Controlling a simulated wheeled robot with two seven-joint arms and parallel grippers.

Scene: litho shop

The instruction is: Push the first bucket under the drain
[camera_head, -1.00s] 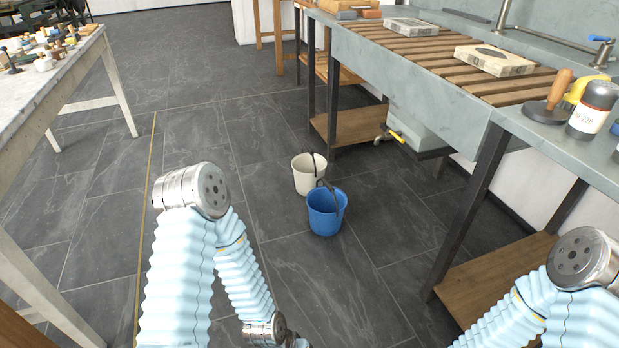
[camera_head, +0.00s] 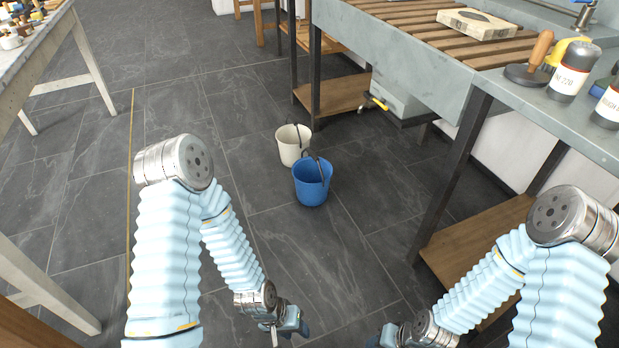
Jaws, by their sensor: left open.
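A blue bucket (camera_head: 312,184) with a dark handle stands upright on the floor. A white bucket (camera_head: 288,148) stands just behind it, partly hidden by it. The drain valve with a yellow handle (camera_head: 377,102) sticks out under the grey sink (camera_head: 400,56), to the right of and above the buckets in the picture. My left gripper (camera_head: 289,333) is open and empty at the bottom edge, well in front of the blue bucket. My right gripper (camera_head: 384,338) shows only in part at the bottom edge, and its fingers are cut off.
A bench (camera_head: 525,95) with bottles and a wooden-handled tool runs along the right, with dark legs and a low wooden shelf (camera_head: 480,245). A pale table (camera_head: 60,50) stands at the left. The dark tiled floor is clear in front of the buckets.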

